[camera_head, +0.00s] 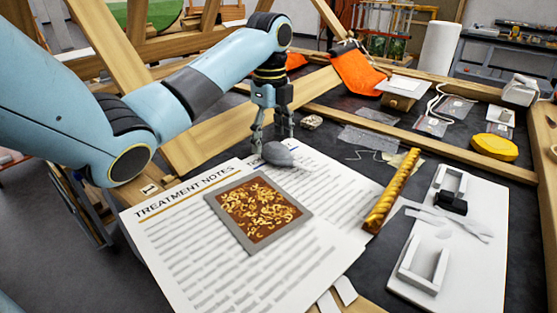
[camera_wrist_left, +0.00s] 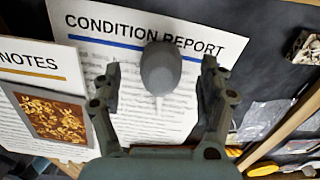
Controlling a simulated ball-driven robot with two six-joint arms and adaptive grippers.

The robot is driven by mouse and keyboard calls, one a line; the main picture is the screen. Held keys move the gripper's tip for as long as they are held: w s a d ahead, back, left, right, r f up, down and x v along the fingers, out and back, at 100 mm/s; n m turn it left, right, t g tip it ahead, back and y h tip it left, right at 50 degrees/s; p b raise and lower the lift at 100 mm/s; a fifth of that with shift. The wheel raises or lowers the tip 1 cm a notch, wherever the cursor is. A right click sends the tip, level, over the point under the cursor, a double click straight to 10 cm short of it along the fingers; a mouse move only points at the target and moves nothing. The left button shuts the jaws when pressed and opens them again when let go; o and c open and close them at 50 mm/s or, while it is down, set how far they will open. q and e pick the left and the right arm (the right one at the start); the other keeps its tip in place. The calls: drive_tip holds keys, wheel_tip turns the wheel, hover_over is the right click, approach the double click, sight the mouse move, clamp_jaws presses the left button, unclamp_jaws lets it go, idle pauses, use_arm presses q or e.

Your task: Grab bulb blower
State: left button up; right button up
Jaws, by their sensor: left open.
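The bulb blower (camera_head: 278,154) is a grey, rounded bulb with a narrow tip. It lies on the printed sheets, behind the framed gilt panel. In the left wrist view the bulb blower (camera_wrist_left: 160,68) lies on the condition report sheet, its tip pointing toward the gripper's palm. My left gripper (camera_head: 272,144) points down right at the bulb. In the left wrist view my left gripper (camera_wrist_left: 160,82) is open, with one finger on each side of the bulb and visible gaps between. My right gripper is not in view.
The gilt panel (camera_head: 258,212) lies on the treatment notes (camera_head: 180,265). A gold moulding strip (camera_head: 391,192) lies to the right, by a white board (camera_head: 480,255) with brackets. A small stone-like piece (camera_head: 311,122) sits behind the bulb. Wooden beams frame the dark tabletop.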

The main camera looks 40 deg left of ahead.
sight(271, 143)
use_arm(q)
wheel_tip(271, 143, down, 4)
drive_tip(key=c, duration=1.4)
drive_tip(key=shift+c, duration=0.2)
